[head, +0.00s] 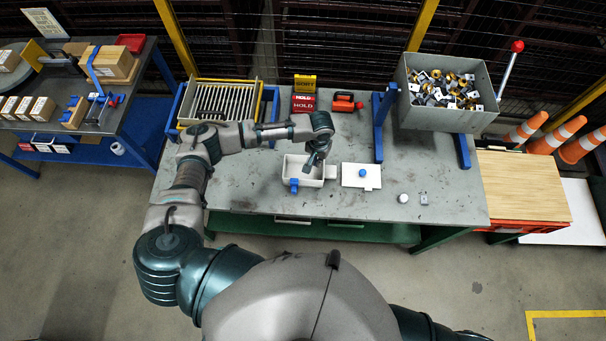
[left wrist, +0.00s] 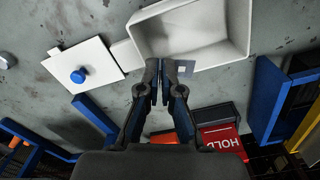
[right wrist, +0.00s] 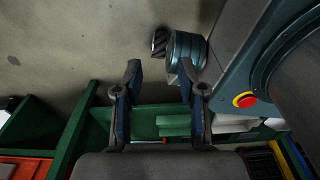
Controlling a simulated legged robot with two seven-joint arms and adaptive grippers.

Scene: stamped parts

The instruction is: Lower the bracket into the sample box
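The sample box (head: 296,167) is an open white box on the grey bench; it also fills the top of the left wrist view (left wrist: 205,32). My left gripper (head: 312,163) is over the box, fingers pointing down. In the left wrist view its fingertips (left wrist: 161,66) are close together on a small grey bracket (left wrist: 186,67) with a pale square face. The bracket overlaps the box's near wall in that view; its height above the box floor is unclear. In the head view the gripper hides the bracket. My right gripper (right wrist: 158,85) is open and empty, away from the box.
A white lid (head: 350,181) with a blue knob lies right of the box. Beyond it are a white round piece (head: 403,198) and a small grey part (head: 424,199). A grey bin (head: 425,116) of parts, a slatted rack (head: 222,98) and red HOLD box (head: 303,103) stand behind.

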